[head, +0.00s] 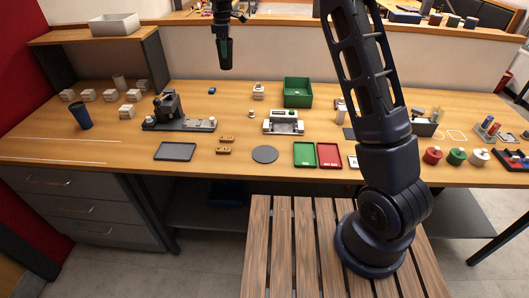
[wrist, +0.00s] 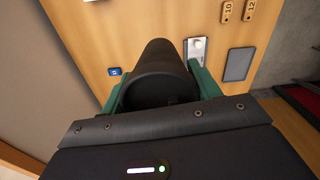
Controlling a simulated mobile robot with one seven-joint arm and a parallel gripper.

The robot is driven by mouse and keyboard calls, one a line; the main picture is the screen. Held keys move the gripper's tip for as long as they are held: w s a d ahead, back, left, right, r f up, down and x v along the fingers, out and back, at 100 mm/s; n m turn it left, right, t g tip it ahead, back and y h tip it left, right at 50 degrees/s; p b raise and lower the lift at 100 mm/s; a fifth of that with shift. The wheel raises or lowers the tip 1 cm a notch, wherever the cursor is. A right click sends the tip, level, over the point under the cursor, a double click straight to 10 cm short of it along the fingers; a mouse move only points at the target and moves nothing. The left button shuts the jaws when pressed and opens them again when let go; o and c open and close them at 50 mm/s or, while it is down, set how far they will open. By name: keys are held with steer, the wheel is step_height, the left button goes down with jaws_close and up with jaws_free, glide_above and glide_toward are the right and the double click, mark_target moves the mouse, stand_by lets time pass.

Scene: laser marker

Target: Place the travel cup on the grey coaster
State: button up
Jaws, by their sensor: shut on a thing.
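My gripper (wrist: 167,78) has green fingers shut around a dark, nearly black cylinder, which looks like the travel cup (wrist: 160,62). The cylinder fills the middle of the wrist view and hides what lies behind it. In the head view my gripper (head: 223,40) is high above the back of the table, and the dark cup (head: 226,55) hangs below it, roughly upright and clear of the table. The grey coaster (head: 265,154) is a flat round disc near the table's front edge, lower and to the right of the cup, with nothing on it. I cannot make out the coaster in the wrist view.
A dark machine (head: 178,122), wooden number tags (head: 226,138), a grey rectangular tray (head: 175,151) and a silver fixture (head: 283,122) surround the coaster. Green (head: 304,154) and red (head: 330,154) trays lie to its right. A blue tumbler (head: 81,115) stands far left.

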steer(key=s+d+f, duration=0.1)
steer(key=s+d, duration=0.5)
steer(key=s, duration=0.3)
steer(key=s+d+m, duration=0.1)
steer(key=s+d, duration=0.5)
steer(key=s, duration=0.4)
steer(key=s+d+f, duration=0.1)
steer(key=s+d, duration=0.5)
steer(key=s, duration=0.3)
steer(key=f, duration=2)
steer(key=shift+s, duration=0.2)
steer(key=o, duration=0.3)
steer(key=shift+f, duration=0.1)
steer(key=o, duration=0.4)
